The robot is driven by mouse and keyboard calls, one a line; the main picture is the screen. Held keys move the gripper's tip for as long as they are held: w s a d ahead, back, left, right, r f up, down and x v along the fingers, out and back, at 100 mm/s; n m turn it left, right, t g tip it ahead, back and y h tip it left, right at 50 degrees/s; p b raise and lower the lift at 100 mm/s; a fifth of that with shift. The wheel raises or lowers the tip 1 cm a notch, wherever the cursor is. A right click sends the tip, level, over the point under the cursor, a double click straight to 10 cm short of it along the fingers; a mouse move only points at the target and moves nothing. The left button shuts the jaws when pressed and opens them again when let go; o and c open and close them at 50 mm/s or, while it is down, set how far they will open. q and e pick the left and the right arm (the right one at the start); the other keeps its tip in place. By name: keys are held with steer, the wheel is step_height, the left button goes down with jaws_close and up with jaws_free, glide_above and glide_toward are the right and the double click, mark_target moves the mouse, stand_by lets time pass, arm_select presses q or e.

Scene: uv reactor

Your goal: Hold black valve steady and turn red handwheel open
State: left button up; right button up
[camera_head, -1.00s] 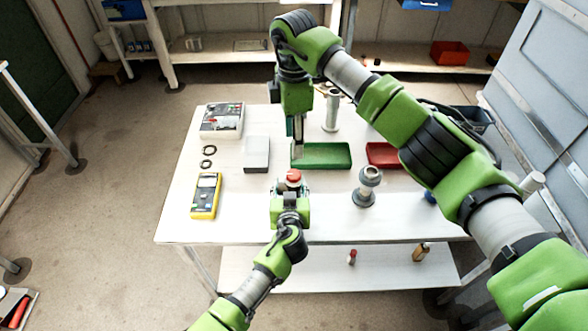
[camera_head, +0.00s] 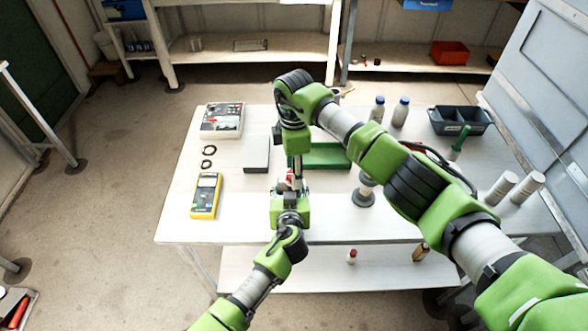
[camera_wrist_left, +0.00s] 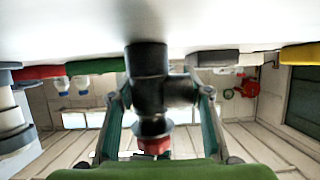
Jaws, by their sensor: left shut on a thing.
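The black valve (camera_wrist_left: 148,82) shows in the left wrist view, a dark body standing on the white table top, in a picture that is upside down. My left gripper (camera_wrist_left: 162,97) is shut on it, one finger on each side. The red handwheel (camera_wrist_left: 154,145) is at the valve's upper end. In the head view my left gripper (camera_head: 289,196) hides most of the valve, and part of the red handwheel (camera_head: 283,185) shows. My right gripper (camera_head: 297,175) points down at the handwheel. Whether it touches the wheel, and its finger gap, cannot be made out.
A grey flanged pipe piece (camera_head: 364,192) stands to the right, partly behind my right arm. A yellow multimeter (camera_head: 205,196) and a grey box (camera_head: 256,154) lie to the left. The table's front left is clear.

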steer(key=shift+c, duration=0.3)
steer(key=c, duration=1)
steer(key=shift+c, duration=0.2)
